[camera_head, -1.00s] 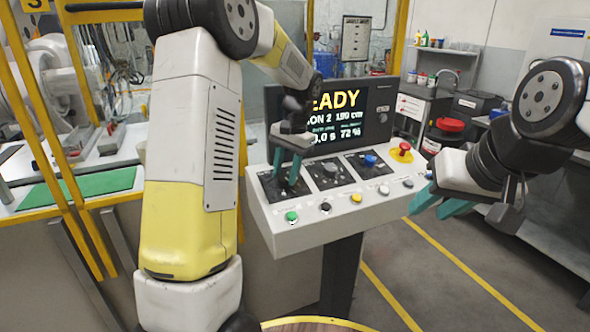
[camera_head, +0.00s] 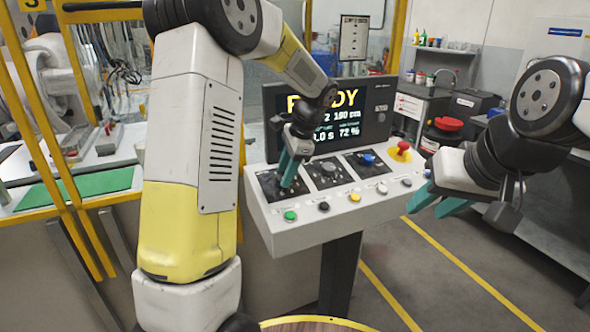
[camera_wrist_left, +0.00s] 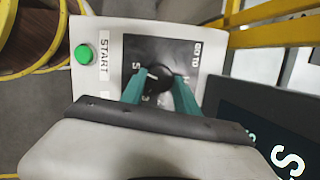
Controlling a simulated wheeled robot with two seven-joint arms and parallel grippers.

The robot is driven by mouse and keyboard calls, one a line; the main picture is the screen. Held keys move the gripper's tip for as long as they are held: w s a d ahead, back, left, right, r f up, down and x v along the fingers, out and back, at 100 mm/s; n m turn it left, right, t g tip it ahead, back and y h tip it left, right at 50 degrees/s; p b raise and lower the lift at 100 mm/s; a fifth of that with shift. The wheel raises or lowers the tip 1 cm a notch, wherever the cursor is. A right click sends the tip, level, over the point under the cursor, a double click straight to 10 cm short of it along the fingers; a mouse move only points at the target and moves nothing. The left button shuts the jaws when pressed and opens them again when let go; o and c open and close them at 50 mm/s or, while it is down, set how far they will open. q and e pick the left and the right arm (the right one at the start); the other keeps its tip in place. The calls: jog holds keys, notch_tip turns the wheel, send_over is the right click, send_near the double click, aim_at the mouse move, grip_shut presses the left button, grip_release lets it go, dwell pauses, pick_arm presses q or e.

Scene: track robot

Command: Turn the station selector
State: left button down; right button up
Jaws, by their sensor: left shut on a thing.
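The selector is a black round knob (camera_wrist_left: 158,76) on a dark square plate (camera_wrist_left: 170,50) with white markings around it, in the left wrist view. In the head view this plate is the leftmost on the console (camera_head: 330,227), and my gripper hides the knob. My left gripper (camera_head: 288,180) reaches down onto it. Its teal fingers stand on either side of the knob in the left wrist view (camera_wrist_left: 160,90), shut on it. My right gripper (camera_head: 434,205) hangs right of the console, its teal fingers apart and empty.
The console has a green START button (camera_head: 290,216), other buttons along the front, a blue knob (camera_head: 367,159) and a red emergency stop (camera_head: 403,147) on yellow. A screen (camera_head: 345,115) stands behind, partly hidden by my left arm.

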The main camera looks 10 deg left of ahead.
dwell(0.3)
pick_arm(q)
jog(key=c, duration=0.9)
grip_release()
jog(key=v, duration=0.8)
